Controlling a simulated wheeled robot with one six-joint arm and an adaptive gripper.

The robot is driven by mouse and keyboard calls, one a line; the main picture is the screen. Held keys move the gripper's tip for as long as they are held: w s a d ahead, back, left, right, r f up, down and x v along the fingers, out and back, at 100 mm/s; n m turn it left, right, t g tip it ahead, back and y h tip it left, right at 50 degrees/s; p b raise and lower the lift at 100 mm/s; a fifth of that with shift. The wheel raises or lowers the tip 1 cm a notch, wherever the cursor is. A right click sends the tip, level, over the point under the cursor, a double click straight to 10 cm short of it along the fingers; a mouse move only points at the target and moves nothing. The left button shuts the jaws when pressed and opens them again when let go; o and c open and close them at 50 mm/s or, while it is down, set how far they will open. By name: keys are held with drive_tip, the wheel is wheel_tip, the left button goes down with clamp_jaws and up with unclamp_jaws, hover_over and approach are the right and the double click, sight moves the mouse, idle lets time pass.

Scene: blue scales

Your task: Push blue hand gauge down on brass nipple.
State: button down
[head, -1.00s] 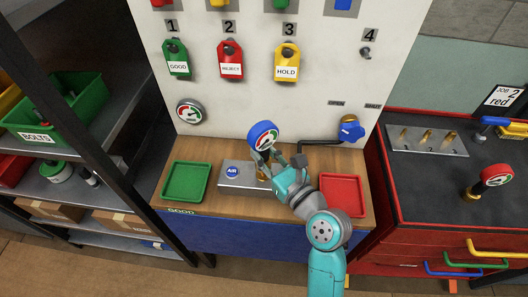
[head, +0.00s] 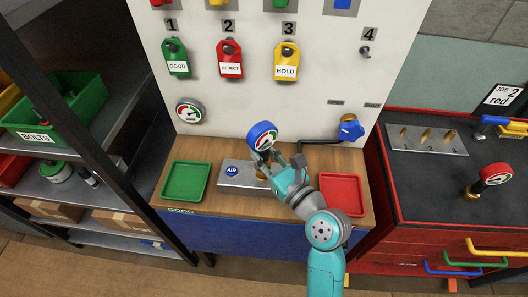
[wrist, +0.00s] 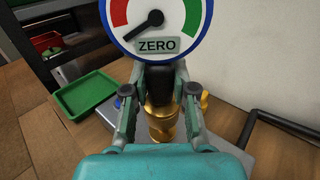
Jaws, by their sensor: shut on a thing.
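The blue hand gauge (head: 263,136) has a round blue rim and a red, white and green dial. In the wrist view its dial (wrist: 157,22) reads ZERO, with the needle to the lower left. My gripper (head: 268,162) is shut on the gauge's black stem (wrist: 158,84), one finger on each side. The brass nipple (wrist: 160,122) stands directly below the stem, upright on the metal AIR block (head: 238,174). The stem and the brass look in line, but the fingers partly hide the joint, so I cannot tell how far down the gauge sits.
A green tray (head: 186,181) lies left of the block and a red tray (head: 342,195) right of it. A blue valve handle (head: 350,130) on a dark pipe is at the right. Another gauge (head: 494,174) with a red rim stands on the red cabinet.

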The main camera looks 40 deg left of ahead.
sight(267, 165)
drive_tip(key=shift+f, duration=1.5)
idle(0.5)
drive_tip(key=c, duration=0.9)
unclamp_jaws()
drive_tip(key=shift+o, duration=0.2)
drive_tip(key=v, duration=1.2)
drive_tip(key=shift+d, duration=0.1)
